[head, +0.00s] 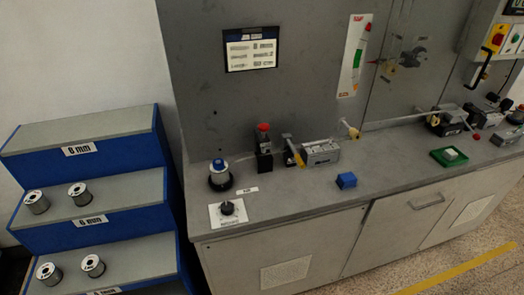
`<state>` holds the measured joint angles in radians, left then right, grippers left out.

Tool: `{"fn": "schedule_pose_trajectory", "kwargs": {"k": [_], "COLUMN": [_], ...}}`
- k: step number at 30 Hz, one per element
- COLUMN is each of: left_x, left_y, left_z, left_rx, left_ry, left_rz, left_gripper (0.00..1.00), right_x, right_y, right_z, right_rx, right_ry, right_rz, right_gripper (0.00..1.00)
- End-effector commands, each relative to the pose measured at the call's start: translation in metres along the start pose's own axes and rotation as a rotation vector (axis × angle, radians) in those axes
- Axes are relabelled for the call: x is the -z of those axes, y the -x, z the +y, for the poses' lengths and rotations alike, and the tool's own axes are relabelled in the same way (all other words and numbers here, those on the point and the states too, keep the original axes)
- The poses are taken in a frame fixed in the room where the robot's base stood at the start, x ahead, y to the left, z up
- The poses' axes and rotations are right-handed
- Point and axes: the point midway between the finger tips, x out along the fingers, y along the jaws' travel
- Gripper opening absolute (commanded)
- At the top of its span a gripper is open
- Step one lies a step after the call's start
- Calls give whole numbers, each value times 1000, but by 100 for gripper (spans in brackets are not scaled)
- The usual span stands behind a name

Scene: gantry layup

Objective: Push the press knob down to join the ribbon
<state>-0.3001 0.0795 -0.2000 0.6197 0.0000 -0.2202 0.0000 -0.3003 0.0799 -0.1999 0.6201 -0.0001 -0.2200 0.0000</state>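A red round knob (263,127) sits on top of a small dark upright block (264,155) on the grey bench, and looks like the press knob. The knob stands above the block, with a short gap or stem between. A thin pale ribbon (240,154) seems to run from a spool with a blue top (219,174) to the block. Where it passes the block is too small to tell. A black knob (227,207) also sits on a white plate at the bench's front left. Neither of my grippers shows in the head view.
A grey roller unit (320,152) with a yellow lever stands right of the block. Blue stepped shelves (85,134) with several spools stand at left. The floor shows at lower right.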

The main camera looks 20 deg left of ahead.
Motion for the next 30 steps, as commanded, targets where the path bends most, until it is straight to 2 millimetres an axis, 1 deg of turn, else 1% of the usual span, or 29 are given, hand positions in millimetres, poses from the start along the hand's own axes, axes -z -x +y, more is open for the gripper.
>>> {"fn": "schedule_pose_trajectory", "kwargs": {"k": [3,4,10,11,12,30], "left_x": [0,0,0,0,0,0], "left_y": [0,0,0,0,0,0], "left_z": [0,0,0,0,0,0], "left_rx": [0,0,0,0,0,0], "left_ry": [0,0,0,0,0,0], "left_rz": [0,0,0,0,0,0], "left_gripper": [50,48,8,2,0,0], "right_x": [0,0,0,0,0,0], "right_y": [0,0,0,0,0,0], "right_z": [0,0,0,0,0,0], "right_rx": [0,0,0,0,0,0], "right_ry": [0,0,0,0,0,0], "right_rz": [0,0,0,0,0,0], "right_gripper": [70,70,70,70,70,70]}}
